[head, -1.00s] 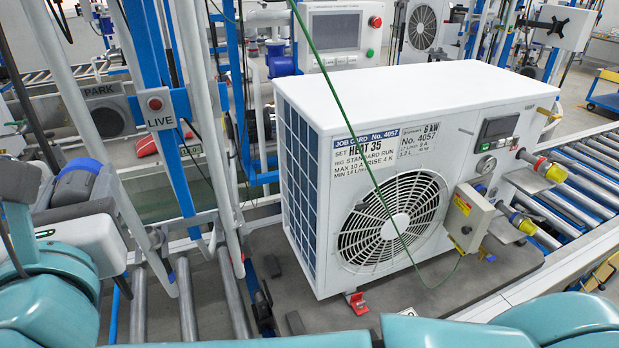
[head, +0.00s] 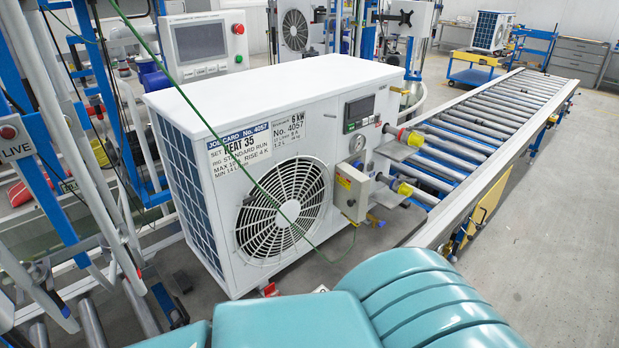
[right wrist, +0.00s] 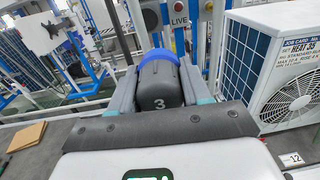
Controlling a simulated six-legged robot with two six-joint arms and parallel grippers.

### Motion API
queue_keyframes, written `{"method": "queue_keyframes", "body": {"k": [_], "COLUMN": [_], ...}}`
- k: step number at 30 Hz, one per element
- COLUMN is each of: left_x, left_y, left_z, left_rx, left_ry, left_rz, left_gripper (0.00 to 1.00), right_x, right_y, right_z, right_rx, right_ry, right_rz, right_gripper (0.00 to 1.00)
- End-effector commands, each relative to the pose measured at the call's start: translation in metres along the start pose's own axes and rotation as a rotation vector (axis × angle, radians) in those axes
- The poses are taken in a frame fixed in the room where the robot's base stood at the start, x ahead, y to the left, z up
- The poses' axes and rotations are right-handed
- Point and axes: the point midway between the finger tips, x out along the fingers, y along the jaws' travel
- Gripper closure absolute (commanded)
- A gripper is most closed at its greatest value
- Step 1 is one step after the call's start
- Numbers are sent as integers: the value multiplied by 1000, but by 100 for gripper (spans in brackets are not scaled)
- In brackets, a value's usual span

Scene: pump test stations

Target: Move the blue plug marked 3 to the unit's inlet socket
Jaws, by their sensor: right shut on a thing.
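The plug marked 3 (right wrist: 158,92) has a dark grey body and a blue far end. In the right wrist view my right gripper (right wrist: 160,76) is shut on it, one finger on each side. It is held left of the white unit (head: 265,95), which also shows in the right wrist view (right wrist: 258,60). In the head view, the unit's right side has an upper fitting (head: 410,138) with yellow and red parts and a lower yellow fitting (head: 405,188). I cannot tell which is the inlet socket. My left gripper is not in view.
A green line (head: 218,137) runs diagonally across the unit's front. A grey box (head: 351,191) sticks out below the gauge. A roller conveyor (head: 490,115) runs off to the back right, with open floor beside it. Frame posts stand at the left.

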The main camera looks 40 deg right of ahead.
Motion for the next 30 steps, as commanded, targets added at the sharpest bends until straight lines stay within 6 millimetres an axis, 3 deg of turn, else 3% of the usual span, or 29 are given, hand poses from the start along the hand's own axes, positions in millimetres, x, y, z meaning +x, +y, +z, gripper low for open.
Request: {"method": "queue_keyframes", "body": {"k": [8,13,17,21,26,30], "left_x": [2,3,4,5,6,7], "left_y": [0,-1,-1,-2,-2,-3], "left_z": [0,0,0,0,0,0], "left_rx": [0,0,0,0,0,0], "left_ry": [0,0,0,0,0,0], "left_rz": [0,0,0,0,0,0], "left_gripper": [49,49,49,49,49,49], "right_x": [41,66,85,95,89,68], "right_y": [-16,-33,-59,-98,-152,-202], "right_z": [-57,-113,-178,-252,-332,-393], "right_rx": [-5,-7,-11,-11,-12,-11], "right_ry": [3,5,8,8,8,8], "right_rz": [-79,-136,-213,-321,-465,-608], "right_gripper": [100,100,100,100,100,100]}}
